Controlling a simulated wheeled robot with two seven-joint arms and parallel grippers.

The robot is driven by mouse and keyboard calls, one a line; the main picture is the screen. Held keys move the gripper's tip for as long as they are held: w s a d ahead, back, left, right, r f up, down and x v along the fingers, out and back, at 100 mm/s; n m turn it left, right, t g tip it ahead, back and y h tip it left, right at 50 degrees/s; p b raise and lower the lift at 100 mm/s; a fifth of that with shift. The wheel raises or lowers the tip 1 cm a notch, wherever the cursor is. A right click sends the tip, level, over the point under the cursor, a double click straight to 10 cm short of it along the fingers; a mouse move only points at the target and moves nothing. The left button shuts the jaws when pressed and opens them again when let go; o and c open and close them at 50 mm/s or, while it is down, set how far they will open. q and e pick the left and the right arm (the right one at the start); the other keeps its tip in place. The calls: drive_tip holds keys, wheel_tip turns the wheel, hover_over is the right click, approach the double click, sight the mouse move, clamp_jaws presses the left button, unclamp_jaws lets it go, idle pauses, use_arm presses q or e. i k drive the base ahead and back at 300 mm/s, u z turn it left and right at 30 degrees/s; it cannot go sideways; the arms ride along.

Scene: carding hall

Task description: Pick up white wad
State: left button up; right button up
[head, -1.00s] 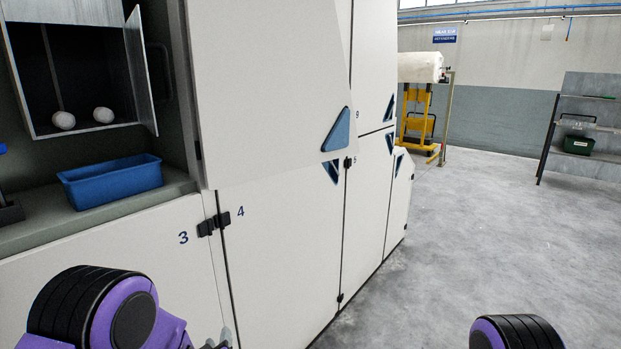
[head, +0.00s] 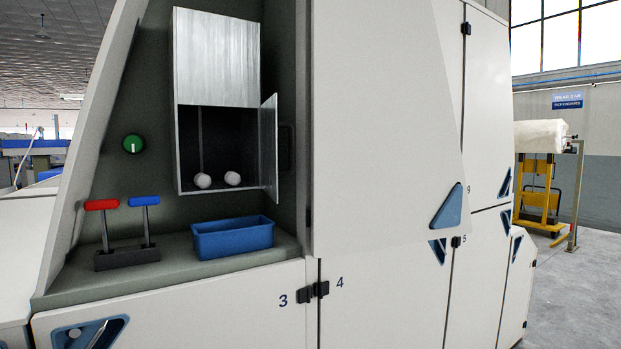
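Two white wads lie side by side on the floor of an open metal compartment, a left one (head: 203,180) and a right one (head: 233,178). The compartment (head: 217,62) is set in the machine's recess, and its small door (head: 270,148) stands open on the right side. A blue bin (head: 233,238) rests on the ledge below the compartment. It looks empty, but its floor is mostly hidden. Neither of my grippers is in view.
Red (head: 101,205) and blue (head: 145,201) handled levers stand on the ledge left of the bin. A green knob (head: 133,145) is on the recess wall. Closed white panels (head: 385,120) flank the recess. Open floor (head: 570,300) lies at right.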

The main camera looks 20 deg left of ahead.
sight(203, 181)
drive_tip(key=z, duration=1.45)
drive_tip(key=i, duration=1.2)
drive_tip(key=u, duration=3.2)
